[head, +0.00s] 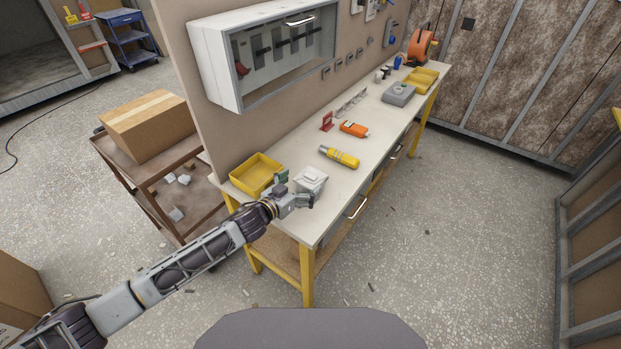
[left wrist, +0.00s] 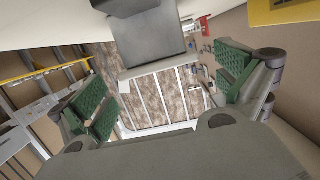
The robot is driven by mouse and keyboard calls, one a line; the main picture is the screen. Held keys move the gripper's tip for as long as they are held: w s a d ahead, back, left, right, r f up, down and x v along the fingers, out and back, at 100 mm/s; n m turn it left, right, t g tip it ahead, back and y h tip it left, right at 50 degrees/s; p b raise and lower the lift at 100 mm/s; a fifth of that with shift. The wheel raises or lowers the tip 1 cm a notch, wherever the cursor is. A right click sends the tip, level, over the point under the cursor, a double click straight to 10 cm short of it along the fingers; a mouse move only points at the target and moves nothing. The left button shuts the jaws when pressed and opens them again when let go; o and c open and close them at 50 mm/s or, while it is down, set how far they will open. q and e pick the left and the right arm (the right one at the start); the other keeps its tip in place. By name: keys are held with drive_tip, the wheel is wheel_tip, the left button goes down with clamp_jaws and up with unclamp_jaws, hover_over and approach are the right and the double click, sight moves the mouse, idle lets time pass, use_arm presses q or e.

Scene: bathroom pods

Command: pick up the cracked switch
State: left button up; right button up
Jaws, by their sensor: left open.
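A white, boxy switch (head: 311,177) sits on the near end of the workbench, beside the yellow bin. No crack can be made out at this size. My left gripper (head: 296,188) is open at the switch's near left side, with one finger towards the bin and the other towards the bench's front. In the left wrist view, the open green-padded fingers (left wrist: 163,88) stand wide apart. A shaded grey block, which looks like the switch (left wrist: 147,40), shows between and above them, with gaps to both pads. My right gripper is not in view.
The yellow bin (head: 256,174) stands close behind my left gripper. A yellow tool (head: 340,157) and an orange tool (head: 354,129) lie farther along the workbench (head: 300,225). A cabinet (head: 262,50) hangs above. The floor to the right is mostly clear.

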sight(309, 179)
use_arm(q)
drive_tip(key=shift+p+x, duration=0.3)
drive_tip(key=shift+x, duration=2.3)
drive_tip(key=c, duration=1.1)
